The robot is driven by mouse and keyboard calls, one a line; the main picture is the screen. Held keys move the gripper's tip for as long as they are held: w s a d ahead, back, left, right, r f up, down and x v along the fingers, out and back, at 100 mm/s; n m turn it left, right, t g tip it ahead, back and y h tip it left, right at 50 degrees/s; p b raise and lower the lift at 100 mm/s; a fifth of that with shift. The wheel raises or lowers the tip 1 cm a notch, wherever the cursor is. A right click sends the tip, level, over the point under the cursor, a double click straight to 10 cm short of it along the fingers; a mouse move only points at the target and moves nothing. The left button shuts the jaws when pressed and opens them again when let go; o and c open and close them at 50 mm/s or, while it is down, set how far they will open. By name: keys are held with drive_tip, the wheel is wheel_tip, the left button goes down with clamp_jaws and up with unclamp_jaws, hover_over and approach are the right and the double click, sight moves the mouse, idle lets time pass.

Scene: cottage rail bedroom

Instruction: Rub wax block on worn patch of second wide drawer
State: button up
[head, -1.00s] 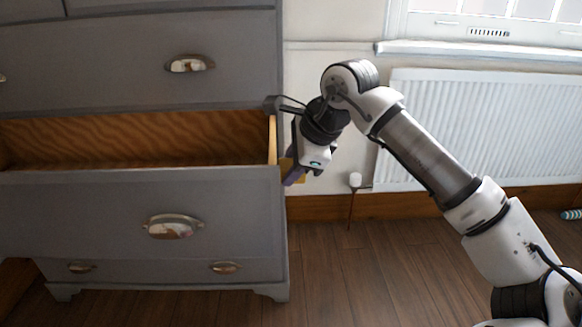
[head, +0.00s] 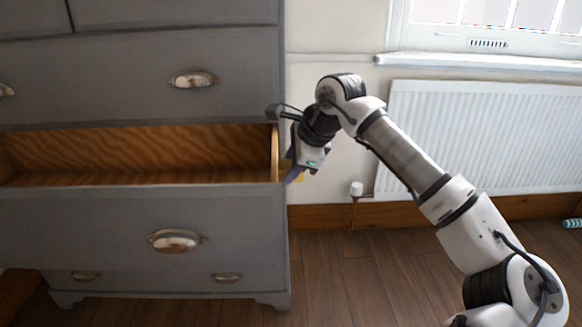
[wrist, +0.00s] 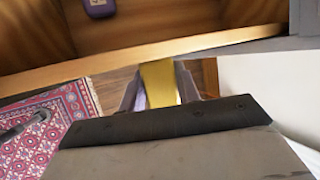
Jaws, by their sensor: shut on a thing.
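The second wide drawer (head: 140,214) of the grey dresser is pulled open, its bare wood inside showing. My gripper (head: 291,175) is just right of its right side wall, close to the front corner. In the wrist view my gripper (wrist: 158,76) is shut on a yellow block, the wax block (wrist: 158,86). The block's end is close to the drawer's wooden side edge (wrist: 130,70); I cannot tell whether they touch. In the head view the block is mostly hidden by the fingers. I cannot make out a worn patch.
A purple object (wrist: 98,6) lies inside the drawer. A red patterned rug (wrist: 48,120) shows in the wrist view. A white radiator (head: 480,140) and a white plug (head: 356,188) are on the wall at right. The wooden floor (head: 370,265) between is clear.

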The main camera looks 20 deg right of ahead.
drive_tip(key=shift+w+d+p, duration=0.2)
drive_tip(key=shift+w+p, duration=0.25)
drive_tip(key=shift+w, duration=0.3)
drive_tip(key=shift+w+d+p, duration=0.25)
drive_tip(key=shift+w+p, duration=0.2)
drive_tip(key=shift+w, duration=0.35)
drive_tip(key=shift+w+d+p, duration=0.2)
drive_tip(key=shift+w+p, duration=0.25)
drive_tip(key=shift+w, duration=0.3)
drive_tip(key=shift+s+a+f+b, duration=0.1)
drive_tip(key=shift+s+a+b, duration=0.1)
drive_tip(key=shift+s+b, duration=0.55)
drive_tip(key=s+a+b, duration=0.3)
drive_tip(key=s+b, duration=0.1)
drive_tip(key=s, duration=0.8)
drive_tip(key=shift+s+a, duration=0.25)
drive_tip(key=shift+d, duration=0.1)
